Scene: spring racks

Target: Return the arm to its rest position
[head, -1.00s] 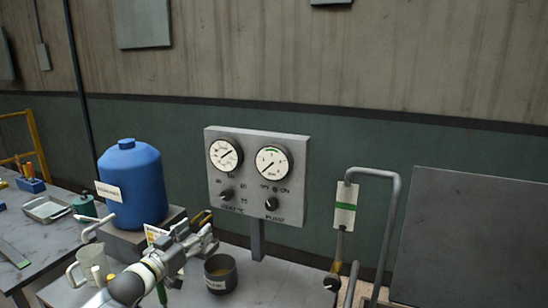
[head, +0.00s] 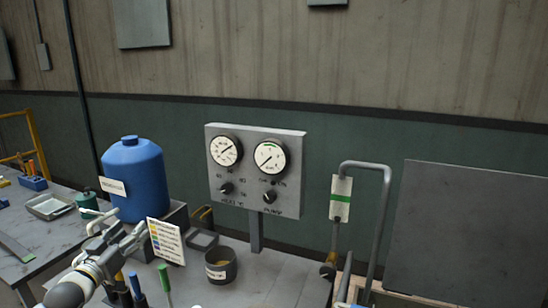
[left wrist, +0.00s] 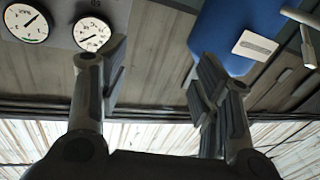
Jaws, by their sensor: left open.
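My left gripper (head: 116,236) is at the lower left of the head view, in front of the blue tank (head: 134,178). It is open, with nothing between its fingers. In the left wrist view the two fingers of the gripper (left wrist: 160,82) stand wide apart. That view also shows the blue tank (left wrist: 221,37) and the gauge panel (left wrist: 65,8). My right gripper is not in view.
A dark cup (head: 221,267) stands on the bench, right of a colour-coded card (head: 165,242). The gauge panel (head: 229,203) stands behind it. Upright tool handles (head: 137,284) are close to my left arm. A bent pipe (head: 384,225) rises at the right.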

